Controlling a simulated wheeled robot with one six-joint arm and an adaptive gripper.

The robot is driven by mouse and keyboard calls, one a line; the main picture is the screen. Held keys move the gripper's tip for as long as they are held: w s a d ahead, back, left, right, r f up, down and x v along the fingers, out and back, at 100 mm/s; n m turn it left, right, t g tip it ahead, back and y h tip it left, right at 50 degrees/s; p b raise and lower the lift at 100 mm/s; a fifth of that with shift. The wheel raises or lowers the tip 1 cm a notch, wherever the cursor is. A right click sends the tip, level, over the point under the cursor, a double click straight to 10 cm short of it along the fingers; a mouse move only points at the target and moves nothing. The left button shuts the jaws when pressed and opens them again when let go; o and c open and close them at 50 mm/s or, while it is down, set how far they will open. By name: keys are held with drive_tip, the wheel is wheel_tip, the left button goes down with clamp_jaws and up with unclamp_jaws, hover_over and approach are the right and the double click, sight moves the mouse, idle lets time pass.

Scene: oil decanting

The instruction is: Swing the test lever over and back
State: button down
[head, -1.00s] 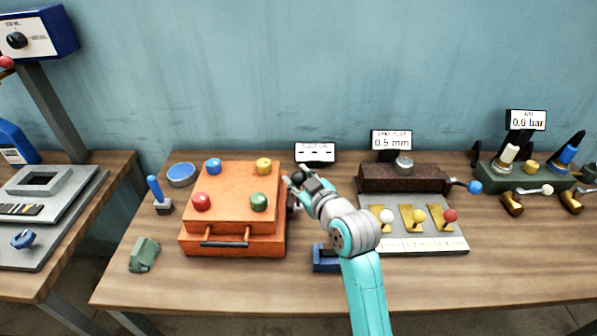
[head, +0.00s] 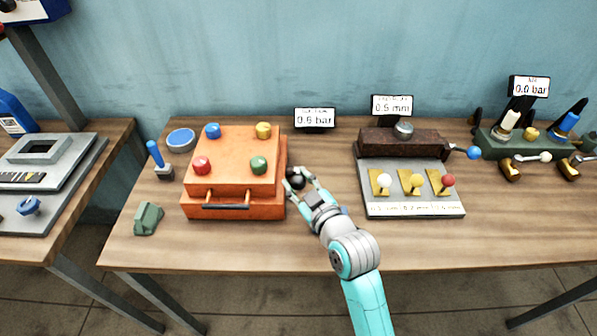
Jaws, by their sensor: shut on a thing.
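The orange box (head: 233,187) stands on the table left of my gripper, with red, blue, yellow and green knobs on top and a handle in front. A black ball knob (head: 296,181), which appears to be the test lever's end, is at the box's right side. My gripper (head: 300,178) is shut on this knob, its fingers around it. The lever's shaft is mostly hidden by the fingers and the box. A small display (head: 315,118) behind reads about 0.6 bar, though the digits are blurry.
Right of my arm is a grey plate (head: 412,207) with three coloured-knob levers and a dark block (head: 405,143) behind. A green valve unit (head: 530,147) stands far right. A blue-handled tool (head: 158,162), blue round dish (head: 181,140) and green block (head: 148,218) are left of the box.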

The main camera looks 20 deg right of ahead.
drive_tip(key=shift+s+a+f, duration=0.1)
drive_tip(key=shift+s+f, duration=0.15)
drive_tip(key=shift+f, duration=0.35)
drive_tip(key=c, duration=0.7)
unclamp_jaws()
drive_tip(key=shift+r, duration=0.2)
drive_tip(key=shift+s, duration=0.25)
drive_tip(key=v, duration=1.1)
drive_tip(key=shift+s, duration=0.2)
